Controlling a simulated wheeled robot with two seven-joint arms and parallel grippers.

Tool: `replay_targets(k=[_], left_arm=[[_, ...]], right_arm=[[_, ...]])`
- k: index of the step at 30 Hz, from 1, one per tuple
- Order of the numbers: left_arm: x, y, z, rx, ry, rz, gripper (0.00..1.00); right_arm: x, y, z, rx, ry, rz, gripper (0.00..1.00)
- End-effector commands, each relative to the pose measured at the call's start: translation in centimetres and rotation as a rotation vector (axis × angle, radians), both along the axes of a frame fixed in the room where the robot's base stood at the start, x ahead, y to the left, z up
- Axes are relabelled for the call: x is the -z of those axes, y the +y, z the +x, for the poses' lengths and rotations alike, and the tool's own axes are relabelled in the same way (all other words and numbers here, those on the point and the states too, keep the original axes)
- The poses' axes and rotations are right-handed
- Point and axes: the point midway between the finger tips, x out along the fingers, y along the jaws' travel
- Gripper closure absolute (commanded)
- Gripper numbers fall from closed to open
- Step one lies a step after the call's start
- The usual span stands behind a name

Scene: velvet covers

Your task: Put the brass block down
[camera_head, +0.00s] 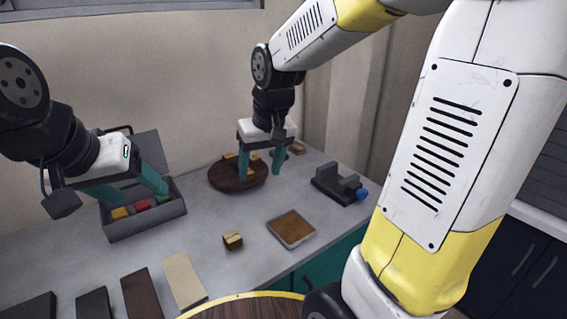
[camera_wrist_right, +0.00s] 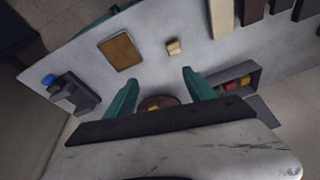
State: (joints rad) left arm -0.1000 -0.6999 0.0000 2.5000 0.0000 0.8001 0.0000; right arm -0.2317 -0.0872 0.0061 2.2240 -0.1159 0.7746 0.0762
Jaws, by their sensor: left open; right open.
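Yellowish blocks (camera_head: 230,158) lie on a round dark wooden board (camera_head: 236,184) at the back of the counter; I cannot tell which is the brass block. My right gripper (camera_head: 260,171) is open, pointing down over the board, its fingers partly hiding the blocks. The right wrist view shows its two green fingers (camera_wrist_right: 160,78) apart, with the board and blocks (camera_wrist_right: 160,103) partly hidden behind the palm. A similar tan-gold block (camera_head: 232,240) sits alone on the counter, also seen in the wrist view (camera_wrist_right: 174,47). My left gripper (camera_head: 138,190) is open above a grey box.
The open grey box (camera_head: 148,228) holds red, yellow and green blocks. A square tray (camera_head: 291,229) with a brown inside lies near the front edge. A dark vise-like device (camera_head: 338,186) with a blue knob stands right. Flat dark and beige slabs (camera_head: 183,280) lie front left.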

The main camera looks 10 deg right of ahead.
Motion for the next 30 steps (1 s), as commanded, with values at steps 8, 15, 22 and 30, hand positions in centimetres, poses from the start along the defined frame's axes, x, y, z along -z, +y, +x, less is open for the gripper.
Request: replay_targets(k=[8, 15, 22, 30], left_arm=[[0.0, 0.0, 0.0, 0.0, 0.0, 0.0, 0.35], [0.0, 0.0, 0.0, 0.0, 0.0, 0.0, 0.35], [0.0, 0.0, 0.0, 0.0, 0.0, 0.0, 0.35], [0.0, 0.0, 0.0, 0.0, 0.0, 0.0, 0.35]], right_arm=[[-4.9, -3.9, -6.9, 0.097, -0.156, 0.079, 0.37], [-6.1, -5.3, -11.1, 0.148, -0.248, 0.121, 0.37], [-6.2, -5.5, -12.1, 0.158, -0.27, 0.129, 0.37], [-6.3, -5.5, -12.1, 0.157, -0.269, 0.129, 0.37]])
